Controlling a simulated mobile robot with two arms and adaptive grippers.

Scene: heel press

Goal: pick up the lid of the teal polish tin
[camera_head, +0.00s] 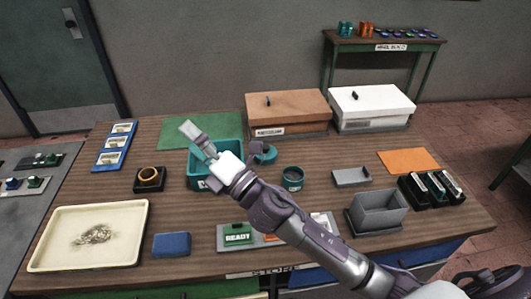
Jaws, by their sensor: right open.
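The teal polish tin (292,179) stands on the table right of my right arm, and its dark top face shows. A round teal piece (269,155), which looks like its lid, lies behind the tin to the left, with a dark part over it. I cannot tell whether that part belongs to it or to my arm. My right gripper (194,134) is open and empty, above the teal open bin (234,147) and left of the round piece, not touching it. My right arm crosses the picture from the lower right. My left gripper is not in view.
A brown box (287,108) and a white box (371,105) stand at the back. A grey open bin (379,211), a small grey tray (351,177) and black holders (438,189) are on the right. A cream tray (88,252) and a black ring stand (149,179) are left.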

